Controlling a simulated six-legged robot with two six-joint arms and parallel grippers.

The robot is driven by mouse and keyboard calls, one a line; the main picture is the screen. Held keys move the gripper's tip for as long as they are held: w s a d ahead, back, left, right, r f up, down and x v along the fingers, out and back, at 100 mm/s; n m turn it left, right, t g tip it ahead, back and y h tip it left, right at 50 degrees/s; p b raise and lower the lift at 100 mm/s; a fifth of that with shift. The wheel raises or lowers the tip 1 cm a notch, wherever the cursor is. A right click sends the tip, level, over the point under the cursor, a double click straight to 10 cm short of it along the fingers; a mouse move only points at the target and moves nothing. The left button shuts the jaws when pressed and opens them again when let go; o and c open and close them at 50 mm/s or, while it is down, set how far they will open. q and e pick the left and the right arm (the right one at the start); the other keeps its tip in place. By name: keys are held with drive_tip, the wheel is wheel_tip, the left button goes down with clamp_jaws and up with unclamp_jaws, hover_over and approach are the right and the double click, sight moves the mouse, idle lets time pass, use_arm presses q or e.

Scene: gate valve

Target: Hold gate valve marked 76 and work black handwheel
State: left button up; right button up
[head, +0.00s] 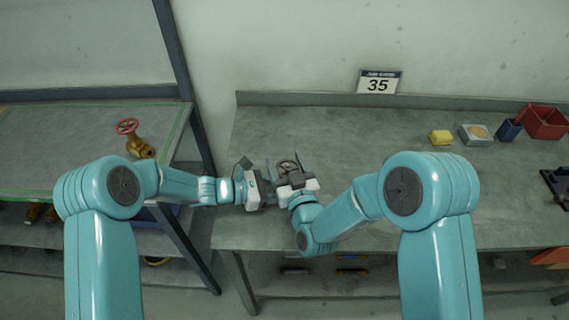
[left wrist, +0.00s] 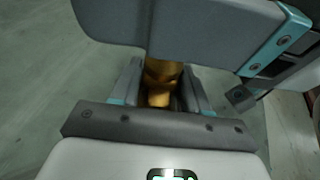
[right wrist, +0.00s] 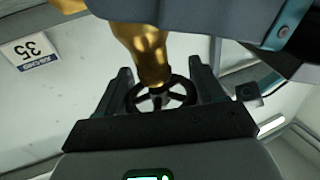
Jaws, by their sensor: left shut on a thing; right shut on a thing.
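The gate valve has a brass body, which shows in the left wrist view (left wrist: 160,82) between my left fingers and in the right wrist view (right wrist: 145,50). Its black handwheel (right wrist: 178,97) sits between my right fingers; it also shows in the head view (head: 289,166). My left gripper (head: 268,176) is shut on the valve body, coming from the left. My right gripper (head: 290,172) is shut on the handwheel, close beside the left one. The grippers hide most of the valve in the head view. I cannot see a 76 marking.
A sign reading 35 (head: 379,82) stands at the bench's (head: 330,120) back. A yellow block (head: 441,138), a grey tray (head: 476,142), a blue container (head: 509,130) and a red bin (head: 544,121) are at right. Another brass valve with a red handwheel (head: 127,126) is on the left table.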

drive_tip(key=m+h, duration=0.1)
drive_tip(key=h, duration=0.1)
drive_tip(key=m+t+h, duration=0.1)
drive_tip(key=m+h, duration=0.1)
drive_tip(key=h, duration=0.1)
drive_tip(key=shift+w+d+r+m+h, duration=0.1)
drive_tip(key=shift+d+r+m+h, duration=0.05)
drive_tip(key=shift+m+h, duration=0.15)
drive_tip(key=shift+d+m+g+h, duration=0.25)
drive_tip(key=shift+m+h, duration=0.65)
drive_tip(key=shift+h, duration=0.5)
drive_tip(key=shift+d+m+g+h, duration=0.15)
drive_tip(key=shift+m+g+h, duration=0.1)
drive_tip(key=shift+m+h, duration=0.9)
drive_tip(key=shift+h, duration=0.35)
drive_tip(key=o, duration=1)
drive_tip(key=shift+o, duration=0.2)
drive_tip(key=shift+n, duration=0.35)
